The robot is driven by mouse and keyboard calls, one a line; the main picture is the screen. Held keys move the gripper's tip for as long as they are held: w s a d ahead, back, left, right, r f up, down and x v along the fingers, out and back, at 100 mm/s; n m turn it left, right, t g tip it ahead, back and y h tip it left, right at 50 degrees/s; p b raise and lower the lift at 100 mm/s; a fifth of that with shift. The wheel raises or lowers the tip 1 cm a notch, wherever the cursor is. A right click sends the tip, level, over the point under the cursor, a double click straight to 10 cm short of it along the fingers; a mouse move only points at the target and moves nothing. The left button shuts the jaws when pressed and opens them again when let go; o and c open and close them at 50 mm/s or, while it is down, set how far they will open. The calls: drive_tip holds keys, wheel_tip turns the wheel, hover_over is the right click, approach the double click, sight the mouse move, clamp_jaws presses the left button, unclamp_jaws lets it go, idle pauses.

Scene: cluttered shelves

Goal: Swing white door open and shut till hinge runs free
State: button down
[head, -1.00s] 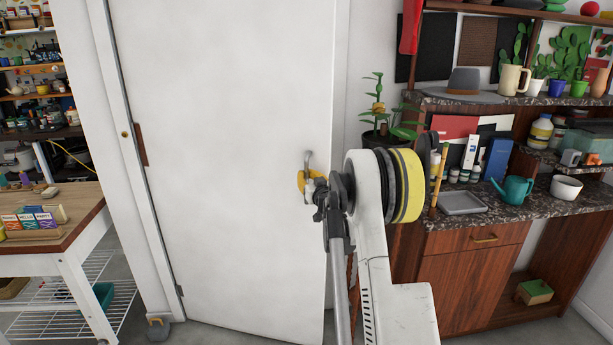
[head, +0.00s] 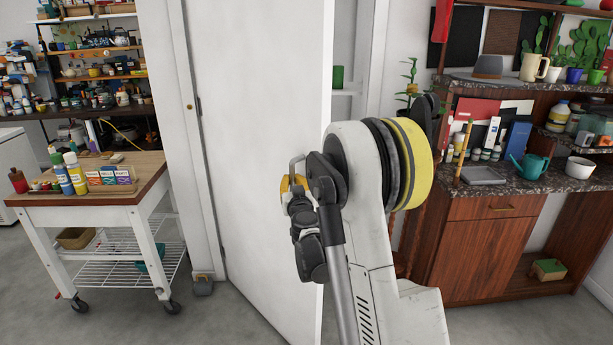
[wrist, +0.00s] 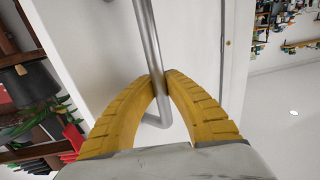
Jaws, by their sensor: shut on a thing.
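The white door (head: 265,130) stands partly open in the head view, its free edge swung out toward me. A gap at its right shows a space behind it. Its metal handle (wrist: 147,40) is a bent bar in the wrist view. My gripper (wrist: 158,78) has its yellow fingers closed around that bar, one on each side. The hinge side is at the door's left, by the frame (head: 185,110).
A wheeled cart (head: 95,190) with bottles and boxes stands left of the door. A wooden cabinet (head: 480,240) with cluttered shelves is at the right. A grey doorstop-like object (head: 203,286) sits on the floor by the frame. A green cup (head: 338,76) is on a shelf behind the door.

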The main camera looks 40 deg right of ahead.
drive_tip(key=shift+s+a+f+m+g+h, duration=0.1)
drive_tip(key=shift+s+a+m+g+h, duration=0.1)
drive_tip(key=shift+a, duration=0.55)
drive_tip(key=shift+s+a+m+g+h, duration=0.1)
drive_tip(key=shift+s+a+h, duration=0.1)
drive_tip(key=shift+a, duration=0.5)
drive_tip(key=c, duration=1.6)
unclamp_jaws()
drive_tip(key=shift+o, duration=1)
drive_tip(key=shift+s, duration=0.15)
drive_tip(key=v, duration=1.2)
drive_tip(key=shift+a, duration=0.1)
